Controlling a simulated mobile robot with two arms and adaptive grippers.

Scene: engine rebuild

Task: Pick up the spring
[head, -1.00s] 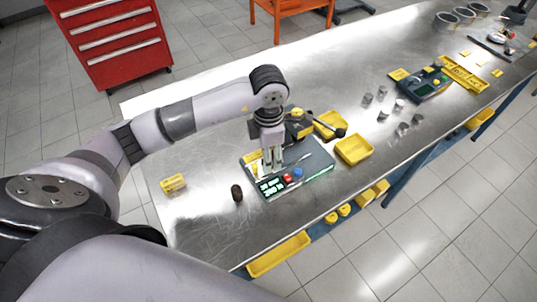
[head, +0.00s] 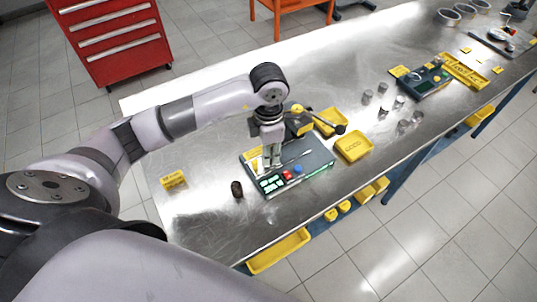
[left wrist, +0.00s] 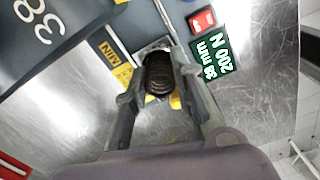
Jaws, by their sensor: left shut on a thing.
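The spring (left wrist: 160,78), a dark coil, sits between the fingers of my left gripper in the left wrist view. My left gripper (head: 271,162) is shut on it, over the grey tester (head: 318,160) with the green displays. In the left wrist view the fingers (left wrist: 158,92) lie on either side of the coil, near a small metal plate. I cannot tell whether the spring still touches the tester. In the head view the fingers largely hide it. My right gripper is not in view.
A dark coil-like piece (head: 237,189) stands on the metal bench left of the tester. A yellow label block (head: 173,180) is further left. Yellow trays (head: 353,147) and a yellow-black tool (head: 299,121) lie beside and behind the tester. Several metal cylinders stand to the right.

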